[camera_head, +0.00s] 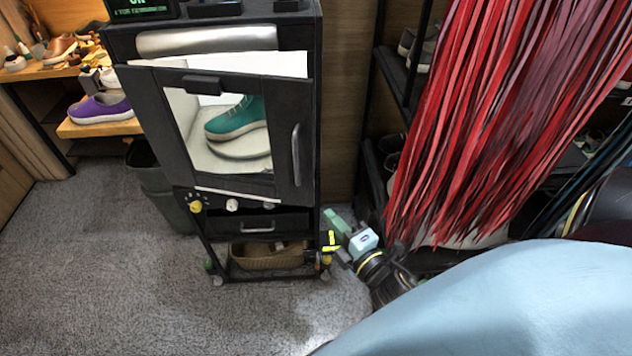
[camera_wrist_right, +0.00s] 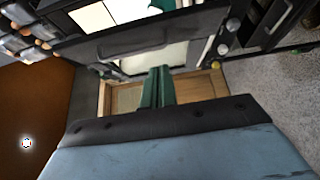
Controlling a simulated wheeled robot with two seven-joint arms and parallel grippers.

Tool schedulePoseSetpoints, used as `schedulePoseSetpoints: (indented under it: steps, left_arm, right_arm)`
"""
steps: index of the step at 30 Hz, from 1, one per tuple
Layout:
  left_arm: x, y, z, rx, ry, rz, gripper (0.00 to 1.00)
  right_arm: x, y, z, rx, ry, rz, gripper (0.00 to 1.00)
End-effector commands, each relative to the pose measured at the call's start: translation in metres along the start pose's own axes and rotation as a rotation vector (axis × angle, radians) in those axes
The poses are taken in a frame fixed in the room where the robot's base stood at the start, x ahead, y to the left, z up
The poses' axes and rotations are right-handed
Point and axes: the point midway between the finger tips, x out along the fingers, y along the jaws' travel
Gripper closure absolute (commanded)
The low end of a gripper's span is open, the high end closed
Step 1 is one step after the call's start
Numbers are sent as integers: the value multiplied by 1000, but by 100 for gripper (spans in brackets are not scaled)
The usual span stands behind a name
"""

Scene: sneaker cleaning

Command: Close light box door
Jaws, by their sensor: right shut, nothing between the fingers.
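The light box (camera_head: 313,35) is a tall black cabinet on a wheeled cart. Its black-framed, windowed door (camera_head: 150,120) stands slightly ajar, with a strip of white interior showing above its top edge. A vertical handle (camera_head: 296,155) is on the door's right side. A teal sneaker (camera_head: 240,115) with a pale sole shows through the window, on a round white stand. My right gripper (camera_head: 333,238) is low, by the cart's right side, below the door handle. Its green fingers (camera_wrist_right: 157,88) are together and empty in the right wrist view. My left gripper is out of view.
Red hanging strips (camera_head: 480,120) and a dark shoe rack (camera_head: 400,80) stand right of the box. A drawer (camera_head: 258,226) and a wicker basket (camera_head: 265,257) sit below the door. A grey bin (camera_head: 155,185) is at left. Carpet (camera_head: 90,270) in front is clear.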

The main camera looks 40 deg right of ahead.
Motion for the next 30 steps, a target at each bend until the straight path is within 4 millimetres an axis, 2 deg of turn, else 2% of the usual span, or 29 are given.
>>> schedulePoseSetpoints:
  steps: [12, 19, 30]
  left_arm:
    - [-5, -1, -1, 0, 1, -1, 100]
    - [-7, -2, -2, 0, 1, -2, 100]
    - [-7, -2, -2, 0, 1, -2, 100]
  right_arm:
    - [88, 1, 0, 3, 1, 2, 100]
    - [108, 0, 23, 3, 1, 0, 100]
    - [112, -1, 28, 5, 0, -1, 100]
